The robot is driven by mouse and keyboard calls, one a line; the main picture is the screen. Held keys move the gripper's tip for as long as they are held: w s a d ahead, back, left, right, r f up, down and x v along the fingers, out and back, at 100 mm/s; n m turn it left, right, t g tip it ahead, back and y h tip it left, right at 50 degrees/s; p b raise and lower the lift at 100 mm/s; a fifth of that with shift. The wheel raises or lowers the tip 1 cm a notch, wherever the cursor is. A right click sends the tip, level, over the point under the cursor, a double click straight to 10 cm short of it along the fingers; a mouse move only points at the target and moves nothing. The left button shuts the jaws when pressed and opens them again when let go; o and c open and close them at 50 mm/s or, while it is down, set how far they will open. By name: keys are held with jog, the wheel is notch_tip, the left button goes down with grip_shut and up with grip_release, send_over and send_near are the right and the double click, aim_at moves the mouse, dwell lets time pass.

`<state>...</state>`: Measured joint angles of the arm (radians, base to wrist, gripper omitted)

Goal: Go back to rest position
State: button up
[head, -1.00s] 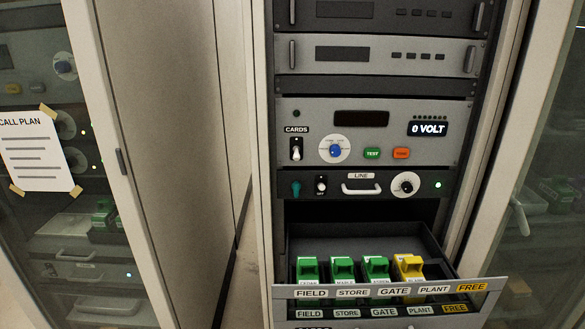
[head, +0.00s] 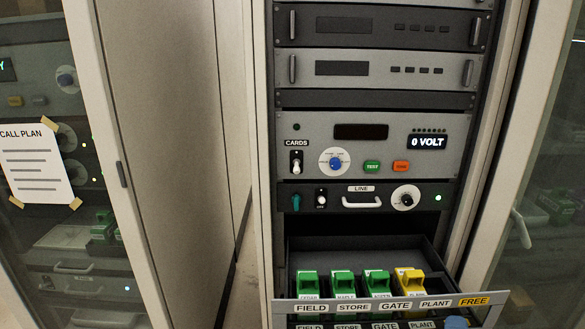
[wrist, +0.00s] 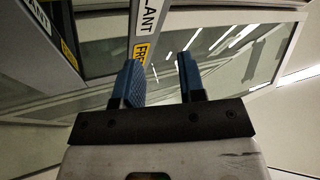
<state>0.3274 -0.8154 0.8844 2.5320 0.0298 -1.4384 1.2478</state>
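My gripper (wrist: 160,82) shows in the wrist view with its two blue fingers apart and nothing between them. Behind the fingers are the drawer front's PLANT and yellow FREE labels (wrist: 142,50). In the head view a small blue piece, likely a fingertip of mine (head: 456,322), shows at the bottom edge in front of the drawer. The open drawer (head: 330,262) holds three green cards (head: 342,284) and one yellow card (head: 411,283) in a row behind the FIELD, STORE, GATE and PLANT labels. The FREE place (head: 474,301) at the right has no card behind it.
The test panel (head: 375,148) above reads 0 VOLT. Below it is the LINE panel (head: 362,195) with a handle and knob. Glass doors (head: 555,180) stand at the right; a cabinet with a CALL PLAN sheet (head: 35,165) stands at the left.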

jog(key=w+a+r+m+t+y, duration=0.1)
jog(key=w+r+y, duration=0.4)
jog(key=w+r, duration=0.95)
jog(key=s+a+f+n+g+y, duration=0.1)
jog(key=s+a+f+n+g, duration=0.1)
jog(key=s+a+n+g, duration=0.3)
jog(key=s+a+f+n+g+y, duration=0.1)
jog(key=s+a+f+n+g, duration=0.2)
jog(key=s+n+g, duration=1)
jog(key=shift+a+f+n+g+y, duration=0.35)
jog(key=shift+a+n+g, duration=0.35)
jog(key=shift+a, duration=0.5)
